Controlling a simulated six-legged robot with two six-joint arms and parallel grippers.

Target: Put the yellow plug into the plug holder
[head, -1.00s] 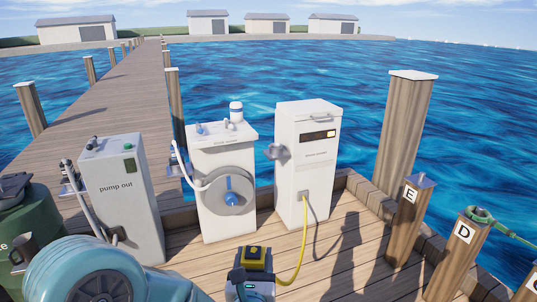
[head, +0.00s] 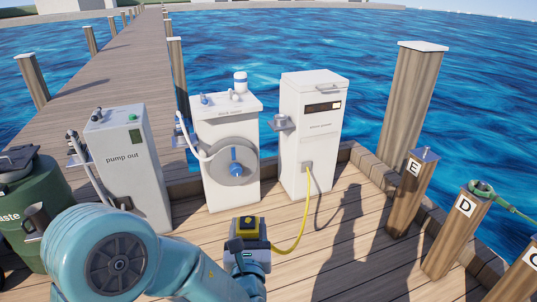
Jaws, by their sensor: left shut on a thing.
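The yellow plug (head: 249,226) is at the lower middle of the head view, with a yellow cable running from it to the front of the white shore power pedestal (head: 312,140). My left gripper (head: 250,245) is shut on the plug and holds it in front of the pedestal. The fingertips are partly hidden by the plug and wrist. The plug holder looks to be the grey bracket (head: 282,123) on the pedestal's left side. It is apart from the plug, and its opening is too small to make out. My right gripper is not in view.
A white water pedestal (head: 228,150) with a hose reel stands left of the shore power pedestal. Further left are a pump out cabinet (head: 127,165) and a green waste bin (head: 30,190). Wooden posts (head: 412,190) line the right edge. Deck boards in front are clear.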

